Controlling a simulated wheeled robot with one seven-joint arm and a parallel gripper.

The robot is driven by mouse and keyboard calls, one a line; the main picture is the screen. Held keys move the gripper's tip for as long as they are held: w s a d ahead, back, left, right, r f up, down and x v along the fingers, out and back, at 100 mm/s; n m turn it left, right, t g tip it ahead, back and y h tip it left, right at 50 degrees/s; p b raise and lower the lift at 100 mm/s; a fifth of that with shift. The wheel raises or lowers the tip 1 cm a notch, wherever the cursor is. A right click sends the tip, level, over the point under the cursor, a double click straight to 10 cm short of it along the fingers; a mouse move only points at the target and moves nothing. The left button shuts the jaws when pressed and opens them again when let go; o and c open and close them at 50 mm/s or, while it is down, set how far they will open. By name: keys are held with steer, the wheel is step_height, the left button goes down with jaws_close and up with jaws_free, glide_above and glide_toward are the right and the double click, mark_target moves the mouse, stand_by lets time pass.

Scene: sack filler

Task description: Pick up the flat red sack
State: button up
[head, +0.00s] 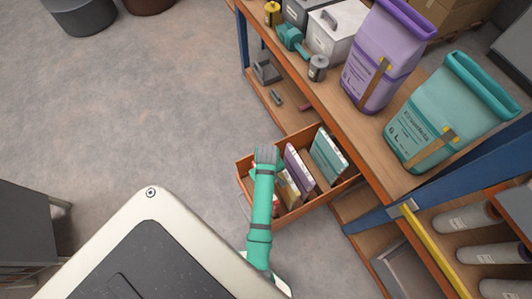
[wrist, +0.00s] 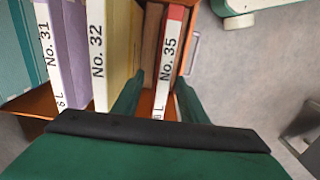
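The flat red sack (wrist: 176,13) stands on edge in the open orange drawer, with a white label strip reading "No. 35" along its edge. In the wrist view my gripper (wrist: 160,92) is open, its two green fingers apart, with the labelled edge of the red sack between them, closer to the right finger. I cannot tell whether a finger touches it. In the head view my gripper (head: 266,153) is over the left part of the drawer (head: 318,204), and my arm hides much of the red sack there.
Beside the red sack stand a yellow sack (wrist: 121,40) labelled No. 32, a purple sack (wrist: 72,60) labelled No. 31 and a teal sack (wrist: 14,55). The workbench above the drawer carries full purple (head: 380,62) and teal (head: 435,110) sacks. Open floor lies left.

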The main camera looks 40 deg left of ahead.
step_height(320, 180, down, 4)
steer(key=shift+f, duration=0.2)
steer(key=shift+s+a+f, duration=0.1)
steer(key=shift+a+f, duration=0.1)
steer(key=shift+f, duration=1.15)
steer(key=shift+s+a+f, duration=0.1)
steer(key=shift+a+f, duration=0.1)
steer(key=shift+f, duration=1.15)
jaws_close()
